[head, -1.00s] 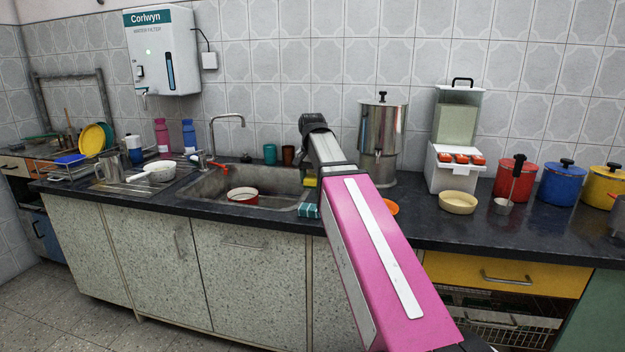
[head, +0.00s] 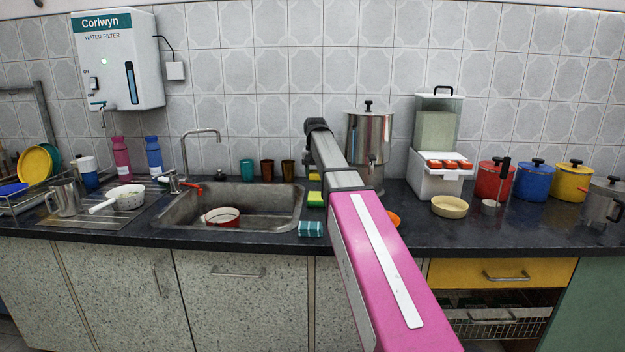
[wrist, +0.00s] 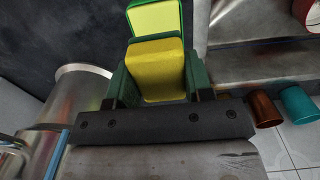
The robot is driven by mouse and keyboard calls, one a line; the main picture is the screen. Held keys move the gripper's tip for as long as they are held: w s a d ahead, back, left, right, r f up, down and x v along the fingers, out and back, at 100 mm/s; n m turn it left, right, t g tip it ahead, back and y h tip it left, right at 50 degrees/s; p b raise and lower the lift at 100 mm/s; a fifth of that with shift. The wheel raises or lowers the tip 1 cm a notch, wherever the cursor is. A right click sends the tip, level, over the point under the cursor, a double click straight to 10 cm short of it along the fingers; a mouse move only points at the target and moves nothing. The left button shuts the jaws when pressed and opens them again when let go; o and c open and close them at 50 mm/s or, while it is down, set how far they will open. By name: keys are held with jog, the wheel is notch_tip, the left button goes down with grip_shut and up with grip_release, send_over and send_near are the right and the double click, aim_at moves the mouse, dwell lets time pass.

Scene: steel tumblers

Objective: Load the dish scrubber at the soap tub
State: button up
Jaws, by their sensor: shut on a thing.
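The dish scrubber, a yellow block (wrist: 158,75), sits between the green fingers of my gripper (wrist: 158,88) in the wrist view. The gripper is shut on it. In the head view the scrubber (head: 314,178) shows as a small yellow patch left of my pink arm, which hides most of the gripper. The soap tub (wrist: 128,14), green with pale yellow soap inside, lies just beyond the scrubber in the wrist view. It also shows on the counter at the sink's right end (head: 315,204). I cannot tell whether scrubber and soap touch.
The sink (head: 175,228) with a red-rimmed pan (head: 222,216) is left of the tub. A teal striped cloth (head: 311,229) lies in front. A steel dispenser (head: 368,140) stands behind right. Teal (head: 246,169) and brown tumblers (head: 267,170) stand along the wall.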

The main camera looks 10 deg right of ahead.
aim_at(317, 195)
jog(key=shift+w+d, duration=0.25)
jog(key=shift+w, duration=0.35)
jog(key=shift+w+d+f, duration=0.15)
jog(key=shift+d+f, duration=0.05)
jog(key=shift+f, duration=2.9)
jog(key=shift+f, duration=0.55)
jog(key=shift+r, duration=0.1)
jog(key=shift+r, duration=3.45)
